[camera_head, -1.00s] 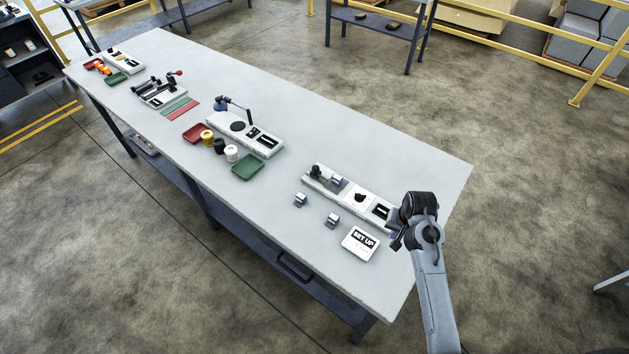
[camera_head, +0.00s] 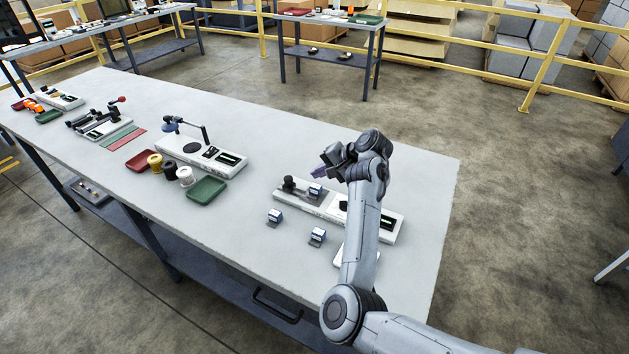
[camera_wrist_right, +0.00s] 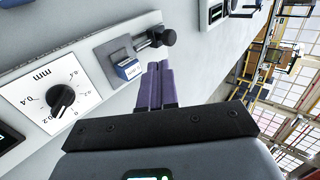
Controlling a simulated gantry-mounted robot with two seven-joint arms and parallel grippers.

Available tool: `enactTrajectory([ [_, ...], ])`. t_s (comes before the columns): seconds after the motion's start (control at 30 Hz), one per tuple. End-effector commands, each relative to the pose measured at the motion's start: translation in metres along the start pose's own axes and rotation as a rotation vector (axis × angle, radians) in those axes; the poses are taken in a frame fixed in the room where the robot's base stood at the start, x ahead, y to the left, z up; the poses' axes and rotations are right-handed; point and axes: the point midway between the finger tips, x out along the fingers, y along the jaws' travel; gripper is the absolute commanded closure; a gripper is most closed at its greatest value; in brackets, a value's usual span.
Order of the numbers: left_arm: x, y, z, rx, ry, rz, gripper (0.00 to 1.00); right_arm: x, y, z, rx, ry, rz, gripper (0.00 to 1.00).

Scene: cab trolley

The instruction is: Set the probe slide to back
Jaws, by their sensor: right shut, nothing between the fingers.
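The probe station (camera_head: 390,222) is a long white base on the table's right part. At its left end is a dark probe slide with a black knob (camera_head: 289,184). The knob also shows in the right wrist view (camera_wrist_right: 168,37), on a short dark rod. A blue-and-white block (camera_head: 316,190) sits on the grey plate beside it, also in the wrist view (camera_wrist_right: 128,68). A dial marked mm (camera_wrist_right: 62,98) is at left there. My right gripper (camera_head: 318,171) is shut and empty above the station, its purple fingertips (camera_wrist_right: 156,70) near the block and knob, apparently apart. My left gripper is not in view.
Two loose blue-and-white blocks, one left (camera_head: 274,217) and one right (camera_head: 317,236), stand in front of the station. A white card (camera_head: 340,257) is mostly hidden by my right arm. A green tray (camera_head: 207,190) and several spools stand further left. Bare table lies behind the station.

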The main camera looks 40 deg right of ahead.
Motion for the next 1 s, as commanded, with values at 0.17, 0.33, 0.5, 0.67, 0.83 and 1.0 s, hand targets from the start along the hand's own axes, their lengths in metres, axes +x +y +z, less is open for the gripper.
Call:
enactTrajectory([
  [0.17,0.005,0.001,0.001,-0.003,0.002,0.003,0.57,0.027,0.001,0.001,-0.002,-0.003,0.002,1.0],
  [0.33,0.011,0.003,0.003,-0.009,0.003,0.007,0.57,0.053,0.002,0.0,-0.001,-0.001,0.002,1.0],
  [0.5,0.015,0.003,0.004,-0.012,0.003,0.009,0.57,0.074,0.002,0.0,-0.001,-0.001,0.003,1.0],
  [0.67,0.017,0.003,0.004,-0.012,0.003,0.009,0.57,0.085,0.001,0.0,-0.001,0.0,0.003,1.0],
  [0.83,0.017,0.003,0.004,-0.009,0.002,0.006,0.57,0.088,0.001,0.0,-0.001,0.001,0.002,1.0],
  [1.0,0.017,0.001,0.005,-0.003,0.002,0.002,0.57,0.088,0.001,0.0,-0.001,0.001,0.002,1.0],
])
